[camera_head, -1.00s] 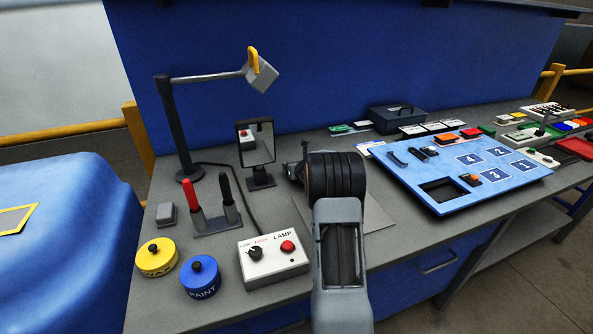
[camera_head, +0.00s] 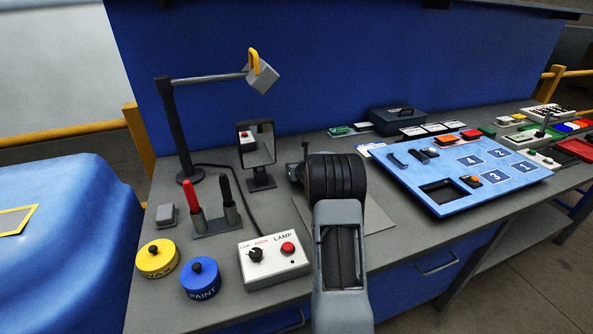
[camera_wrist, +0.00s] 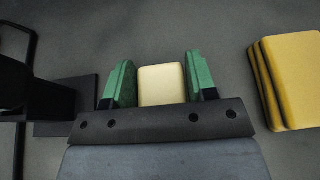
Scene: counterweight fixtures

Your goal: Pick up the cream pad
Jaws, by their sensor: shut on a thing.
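The cream pad (camera_wrist: 162,85) is a small pale block with rounded corners in the middle of the wrist view. My gripper (camera_wrist: 161,82) has its two green fingers on either side of the pad, shut on it. The pad's lower edge is hidden behind the dark gripper bar. In the head view my own arm hides the pad and the fingers.
A stack of yellow pads (camera_wrist: 288,80) lies right of my gripper in the wrist view; a dark stand (camera_wrist: 68,100) is at left. In the head view, the lamp box (camera_head: 273,258) and mirror (camera_head: 257,147) are left of my arm, a blue panel (camera_head: 415,185) right.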

